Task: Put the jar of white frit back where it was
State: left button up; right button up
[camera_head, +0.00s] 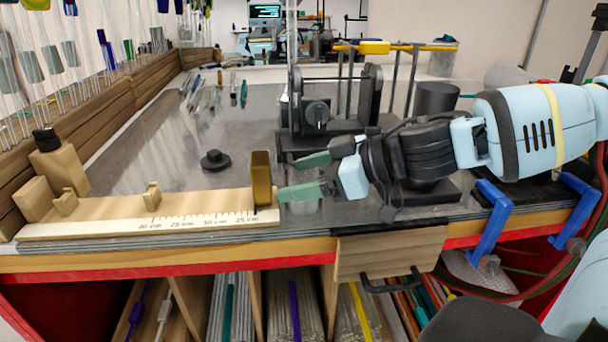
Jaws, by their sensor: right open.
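I cannot make out a jar of white frit in the head view. My right gripper (306,175) reaches in from the right, low over the grey bench top. Its two green fingers point left and are spread apart, with nothing visible between them. The fingertips are close to a brass-coloured upright block (261,178) at the right end of a wooden measuring board (190,205); I cannot tell whether they touch it. My left gripper is not in view.
A black knobbed disc (214,160) lies on the bench behind the board. A black machine (318,115) stands behind my gripper, with blue clamps (490,222) at the front edge on the right. Loose rods (200,92) lie farther back.

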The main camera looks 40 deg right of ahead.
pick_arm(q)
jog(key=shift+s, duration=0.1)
pick_arm(e)
jog(key=shift+r, duration=0.25)
jog(key=shift+p+v, duration=1.15)
jog(key=shift+v, duration=0.7)
pick_arm(q)
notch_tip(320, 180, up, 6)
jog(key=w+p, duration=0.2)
jog(key=p, duration=0.1)
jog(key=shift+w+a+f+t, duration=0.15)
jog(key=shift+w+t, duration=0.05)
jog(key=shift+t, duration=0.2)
pick_arm(e)
jog(key=v, duration=0.8)
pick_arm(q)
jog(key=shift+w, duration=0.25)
pick_arm(e)
jog(key=shift+s+d+f, duration=0.1)
jog(key=shift+s, duration=0.05)
